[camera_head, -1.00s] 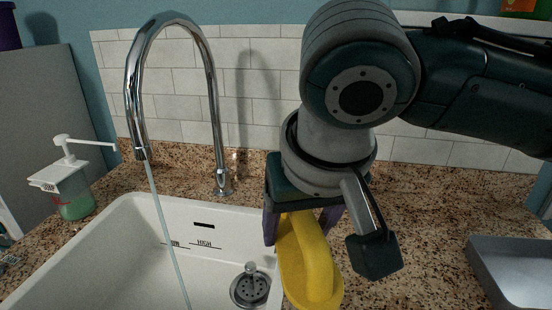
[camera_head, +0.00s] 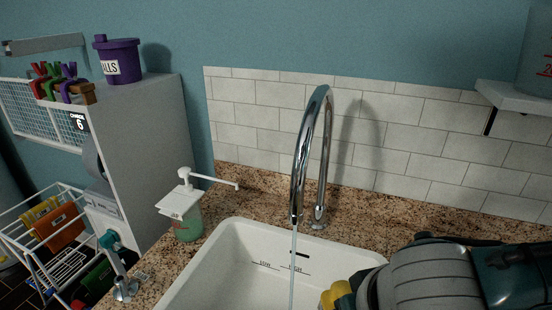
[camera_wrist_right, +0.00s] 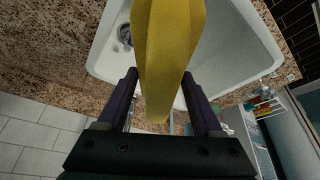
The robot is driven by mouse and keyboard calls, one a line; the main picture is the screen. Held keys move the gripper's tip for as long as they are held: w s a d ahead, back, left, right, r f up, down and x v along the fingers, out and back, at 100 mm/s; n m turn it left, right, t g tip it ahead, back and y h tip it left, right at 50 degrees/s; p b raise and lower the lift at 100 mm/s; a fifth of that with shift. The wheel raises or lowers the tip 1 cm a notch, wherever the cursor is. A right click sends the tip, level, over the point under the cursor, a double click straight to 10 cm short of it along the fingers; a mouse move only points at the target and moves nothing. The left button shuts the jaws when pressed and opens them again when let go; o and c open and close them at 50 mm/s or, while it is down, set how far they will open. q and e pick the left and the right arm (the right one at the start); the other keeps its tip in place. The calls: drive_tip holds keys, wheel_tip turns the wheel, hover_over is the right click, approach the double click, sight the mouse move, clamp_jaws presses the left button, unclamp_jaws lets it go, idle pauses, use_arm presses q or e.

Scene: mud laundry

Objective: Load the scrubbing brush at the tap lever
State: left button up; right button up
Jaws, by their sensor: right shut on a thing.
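The yellow scrubbing brush (camera_wrist_right: 168,50) is between the two fingers of my right gripper (camera_wrist_right: 160,88), which is shut on it, over the white sink in the right wrist view. In the head view only a bit of yellow (camera_head: 336,295) shows beside my right arm, whose fingers are hidden there. The chrome tap (camera_head: 320,140) stands behind the sink, and a thin stream of water (camera_head: 293,262) falls from its spout. A chrome lever with a teal knob (camera_head: 109,240) stands at the counter's left end. My left gripper is not in view.
The white sink (camera_head: 215,270) is set in a speckled brown counter (camera_head: 228,184). A soap pump bottle (camera_head: 187,222) stands left of it. A grey cabinet (camera_head: 150,130) with a purple tub (camera_head: 117,62) on top and a wire rack (camera_head: 45,215) are farther left.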

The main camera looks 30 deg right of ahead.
sight(325, 297)
drive_tip(key=w+f+b, duration=0.2)
drive_tip(key=w+b, duration=0.8)
drive_tip(key=w, duration=0.2)
drive_tip(key=shift+w+f, duration=0.25)
drive_tip(key=shift+w, duration=0.15)
drive_tip(key=s+p, duration=0.7)
drive_tip(key=shift+s+r, duration=0.15)
drive_tip(key=shift+s, duration=0.35)
idle(0.4)
